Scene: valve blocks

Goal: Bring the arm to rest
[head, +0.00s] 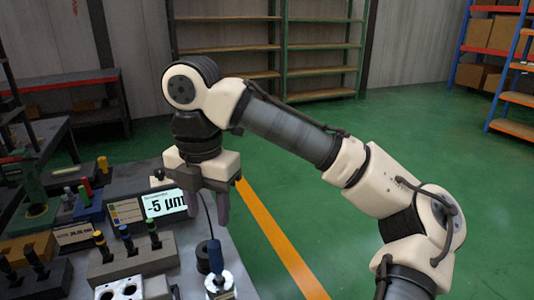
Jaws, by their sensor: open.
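My gripper (206,205) hangs at the end of my white and grey arm (290,130), pointing down above the right part of the grey table. Just behind the fingers is a display (165,204) reading "-5 µm".
The table (225,255) holds a grey block with several coloured-tip pins (130,258), a silver block with holes (120,290), and a silver cylinder with a blue-handled tool (217,275). Green floor (350,235) with a yellow line lies open to the right. Shelves (320,60) stand behind.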

